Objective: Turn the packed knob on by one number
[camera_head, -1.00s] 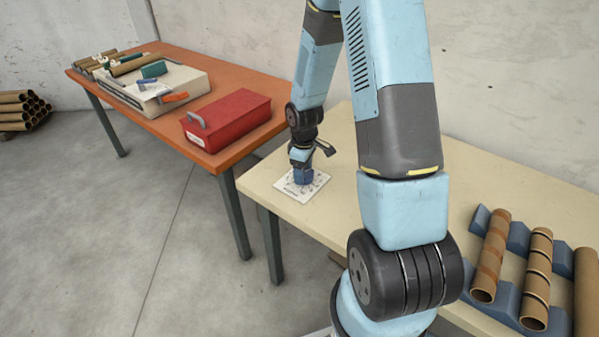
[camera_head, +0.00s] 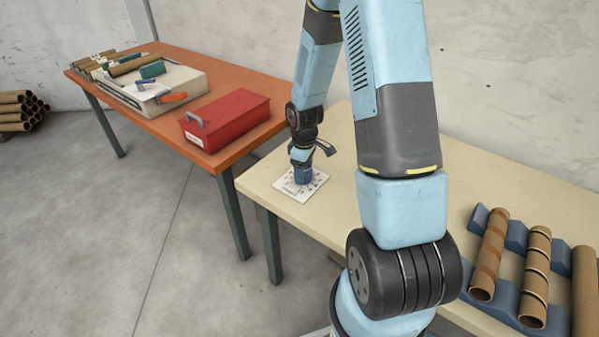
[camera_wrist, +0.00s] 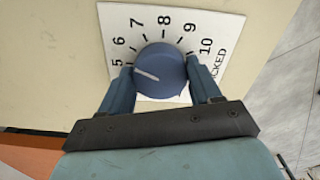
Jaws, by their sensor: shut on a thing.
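The packed knob is a round blue dial (camera_wrist: 160,75) with a white pointer line, on a white card (camera_wrist: 218,20) marked with numbers 5 to 10. In the wrist view the letters "CKED" show at the card's right side. The pointer line slants to the left, its outer end near the 5. My gripper (camera_wrist: 160,67) is shut on the knob, one blue finger on each side. In the head view my gripper (camera_head: 303,174) is down over the card (camera_head: 292,191), and the knob is hard to tell apart from the fingers.
The card lies near the left end of the cream table (camera_head: 262,187). An orange table (camera_head: 165,132) beside it holds a red toolbox (camera_head: 232,118) and a pale case (camera_head: 185,87). Cardboard tubes (camera_head: 490,255) rest in blue cradles (camera_head: 512,292) at right.

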